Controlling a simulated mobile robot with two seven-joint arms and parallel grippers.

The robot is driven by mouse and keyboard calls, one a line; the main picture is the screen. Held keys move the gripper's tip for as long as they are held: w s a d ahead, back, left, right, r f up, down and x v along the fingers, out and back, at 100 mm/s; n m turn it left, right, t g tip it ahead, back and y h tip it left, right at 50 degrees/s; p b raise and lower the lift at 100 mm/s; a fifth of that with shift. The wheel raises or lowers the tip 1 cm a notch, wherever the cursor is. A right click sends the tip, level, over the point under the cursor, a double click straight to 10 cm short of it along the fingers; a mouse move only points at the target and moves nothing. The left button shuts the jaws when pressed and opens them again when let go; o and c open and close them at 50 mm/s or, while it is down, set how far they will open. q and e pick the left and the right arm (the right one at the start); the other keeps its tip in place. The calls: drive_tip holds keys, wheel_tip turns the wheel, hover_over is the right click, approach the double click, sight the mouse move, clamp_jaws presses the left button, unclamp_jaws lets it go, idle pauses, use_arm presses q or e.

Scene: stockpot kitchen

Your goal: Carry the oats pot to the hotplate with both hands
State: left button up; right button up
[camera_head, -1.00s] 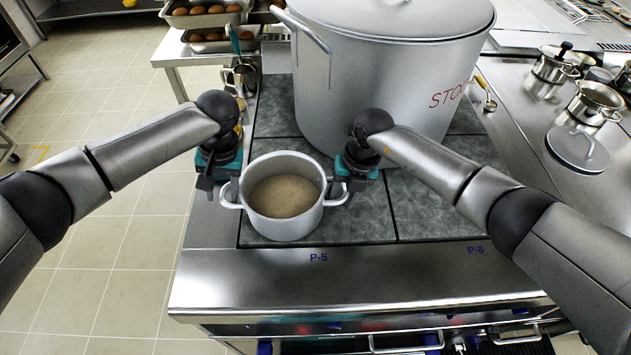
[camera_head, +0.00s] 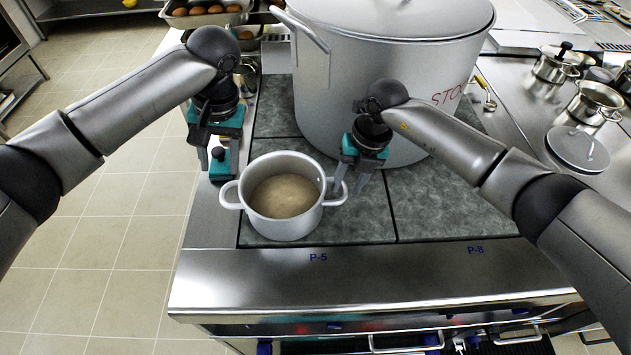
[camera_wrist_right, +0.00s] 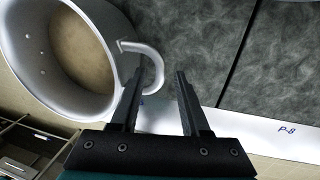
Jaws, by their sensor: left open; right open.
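The oats pot (camera_head: 286,224) is a small grey two-handled pot with beige oats in it. It stands upright on the dark stone-like plates of the range, by the P-5 label. My left gripper (camera_head: 220,168) is open and empty, above and behind the pot's left handle (camera_head: 229,195). My right gripper (camera_head: 352,180) is open just behind the right handle (camera_head: 337,193). In the right wrist view the pot (camera_wrist_right: 107,62) shows at upper left, its handle (camera_wrist_right: 150,62) ahead of the left finger of my open right gripper (camera_wrist_right: 165,75). Contact with the handle cannot be told.
A large lidded stockpot (camera_head: 330,100) marked STO... stands close behind the oats pot. Small pots (camera_head: 594,100) and a lid (camera_head: 577,148) lie on the steel counter at right. Trays of eggs (camera_head: 205,18) stand at back left. The plates right of the pot (camera_head: 430,210) are clear.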

wheel_tip(320, 180, up, 6)
drive_tip(key=d, duration=0.1)
drive_tip(key=shift+d, duration=0.1)
idle(0.5)
